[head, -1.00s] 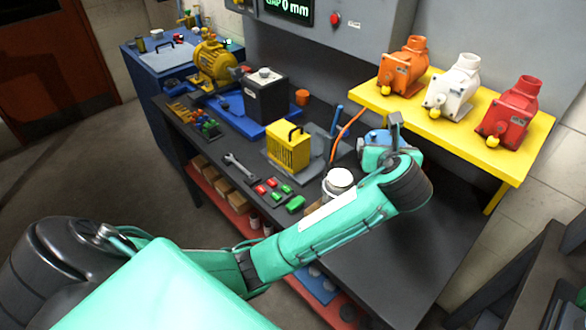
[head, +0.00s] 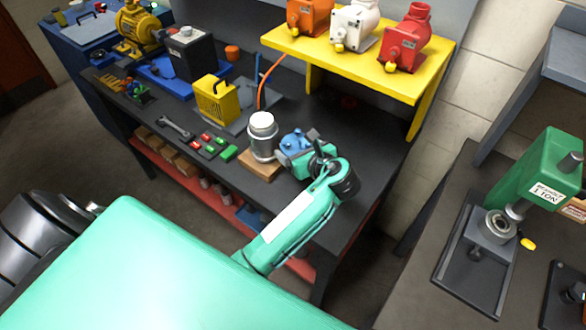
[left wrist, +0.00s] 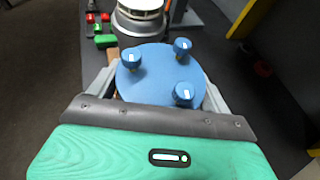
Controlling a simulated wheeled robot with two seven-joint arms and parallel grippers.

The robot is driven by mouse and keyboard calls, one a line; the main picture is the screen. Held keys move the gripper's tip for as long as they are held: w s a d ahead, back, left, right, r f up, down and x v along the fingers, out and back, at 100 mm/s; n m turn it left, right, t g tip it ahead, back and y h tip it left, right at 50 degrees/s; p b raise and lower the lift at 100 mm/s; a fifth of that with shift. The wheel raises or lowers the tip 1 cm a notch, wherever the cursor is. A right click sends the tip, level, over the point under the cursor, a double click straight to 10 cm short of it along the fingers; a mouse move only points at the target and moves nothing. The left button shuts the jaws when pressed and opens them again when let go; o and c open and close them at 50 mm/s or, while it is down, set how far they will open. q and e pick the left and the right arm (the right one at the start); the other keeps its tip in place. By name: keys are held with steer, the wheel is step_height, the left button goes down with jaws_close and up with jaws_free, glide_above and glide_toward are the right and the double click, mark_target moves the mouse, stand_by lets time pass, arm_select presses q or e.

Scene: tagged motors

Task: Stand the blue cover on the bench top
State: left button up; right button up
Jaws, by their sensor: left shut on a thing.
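The blue cover (head: 293,138) is round, with several blue knobs on its face. It also shows large in the left wrist view (left wrist: 150,78), with three knobs. My left gripper (head: 296,148) is shut on the cover, with a grey finger at each side of it. It holds the cover over the right part of the dark bench top (head: 372,172), right of a grey cylinder. I cannot tell whether the cover touches the bench top. My right gripper is in neither view.
The grey cylinder with a white top (head: 262,137) stands on a wooden block (head: 260,166) close by the cover. A yellow shelf (head: 375,80) with orange, white and red motor housings is behind. A green press (head: 540,180) stands at the right. Bare bench top lies right of my gripper.

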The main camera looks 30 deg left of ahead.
arm_select(q)
glide_above(297, 183)
step_height(297, 183, down, 8)
steer(key=shift+r+p, duration=0.1)
steer(key=shift+p, duration=0.25)
steer(key=shift+f, duration=2.4)
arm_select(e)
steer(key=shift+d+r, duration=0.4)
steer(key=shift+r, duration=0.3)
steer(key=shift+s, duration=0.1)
arm_select(q)
steer(key=shift+f, duration=0.15)
steer(key=o, duration=1.1)
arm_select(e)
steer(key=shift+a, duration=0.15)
